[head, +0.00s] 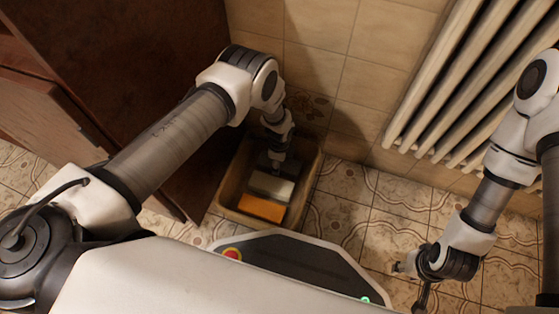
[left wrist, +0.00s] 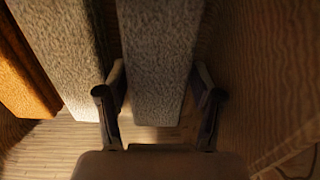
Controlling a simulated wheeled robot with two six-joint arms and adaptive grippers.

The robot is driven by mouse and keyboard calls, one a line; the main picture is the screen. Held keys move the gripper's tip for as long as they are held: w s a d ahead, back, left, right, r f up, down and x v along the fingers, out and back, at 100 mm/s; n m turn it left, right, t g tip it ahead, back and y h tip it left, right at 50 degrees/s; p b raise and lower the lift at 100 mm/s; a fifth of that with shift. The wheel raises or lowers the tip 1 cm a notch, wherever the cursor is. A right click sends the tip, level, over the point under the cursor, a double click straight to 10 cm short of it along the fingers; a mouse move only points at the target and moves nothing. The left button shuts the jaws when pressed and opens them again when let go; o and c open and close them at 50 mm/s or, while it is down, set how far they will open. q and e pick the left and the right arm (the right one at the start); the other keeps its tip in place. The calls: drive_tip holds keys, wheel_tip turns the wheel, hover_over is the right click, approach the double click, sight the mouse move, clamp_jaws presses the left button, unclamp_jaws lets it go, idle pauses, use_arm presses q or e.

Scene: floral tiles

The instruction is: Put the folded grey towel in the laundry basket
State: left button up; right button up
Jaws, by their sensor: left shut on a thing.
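The laundry basket (head: 305,180) stands on the floor by the tiled wall. My left gripper (head: 277,160) reaches down into it. In the left wrist view, the left gripper (left wrist: 157,100) is shut on the grey towel (left wrist: 157,50), one finger on each side of it. The towel is inside the basket walls, with its lower edge close to the woven bottom; whether it touches is unclear. In the head view the gripper mostly hides it. My right gripper (head: 423,294) hangs low at the right, away from the basket; its fingers are too small to judge.
A light folded towel (head: 271,187) and an orange one (head: 262,207) lie in the basket beside the grey one. A brown wooden cabinet (head: 130,70) stands close on the left. A radiator (head: 440,75) is on the right wall. Tiled floor (head: 375,215) right of the basket is clear.

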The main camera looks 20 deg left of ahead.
use_arm(q)
drive_tip(key=o, duration=1.3)
drive_tip(key=shift+c, duration=0.2)
wheel_tip(320, 180, up, 12)
